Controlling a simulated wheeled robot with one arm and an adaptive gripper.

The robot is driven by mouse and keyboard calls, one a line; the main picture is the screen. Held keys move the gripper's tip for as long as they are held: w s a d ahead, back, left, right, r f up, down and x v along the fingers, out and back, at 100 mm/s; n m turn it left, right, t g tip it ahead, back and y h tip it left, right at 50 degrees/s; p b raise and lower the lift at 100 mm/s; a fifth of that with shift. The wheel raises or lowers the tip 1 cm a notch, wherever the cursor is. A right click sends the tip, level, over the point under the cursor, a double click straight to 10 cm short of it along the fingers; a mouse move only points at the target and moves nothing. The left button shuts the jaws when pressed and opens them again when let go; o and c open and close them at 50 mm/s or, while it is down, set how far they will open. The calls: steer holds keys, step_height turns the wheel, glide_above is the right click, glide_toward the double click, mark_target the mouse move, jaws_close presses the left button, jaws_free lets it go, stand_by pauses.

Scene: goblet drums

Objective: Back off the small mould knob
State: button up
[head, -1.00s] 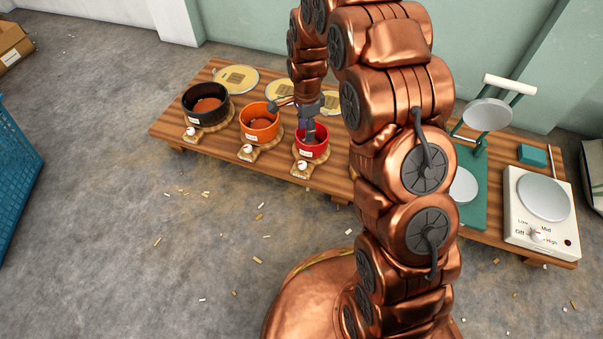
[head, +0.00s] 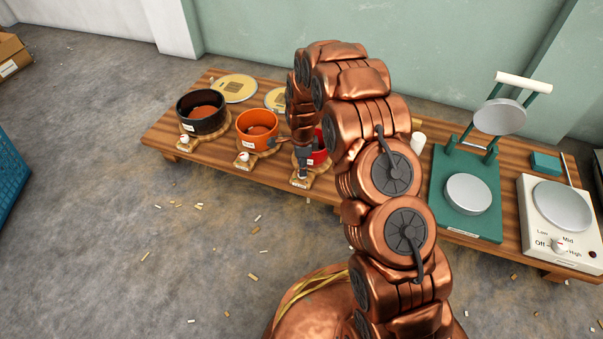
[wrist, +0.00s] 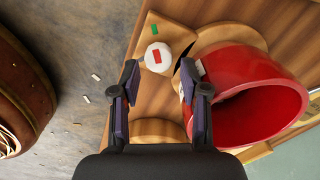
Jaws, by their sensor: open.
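The small red mould (head: 319,148) stands on a round wooden board on the low bench, partly hidden by my arm in the head view. In the wrist view the red mould (wrist: 262,112) fills the right side, close beside my right finger. Its white knob (wrist: 158,58) carries a red mark and sits on the board's tab near a green mark (wrist: 154,29). My gripper (wrist: 158,95) is open and empty, its fingers apart, with the knob showing ahead between them. In the head view my gripper (head: 303,170) covers this knob.
An orange mould (head: 257,130) and a larger black mould (head: 203,112) stand to the left, each with a white front knob. A green press (head: 468,195) and a hotplate (head: 560,207) stand to the right. The floor in front is open, with small scattered bits.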

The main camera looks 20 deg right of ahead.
steer(key=shift+f+b, duration=0.4)
steer(key=shift+f, duration=1.15)
jaws_close()
steer(key=shift+r, duration=0.1)
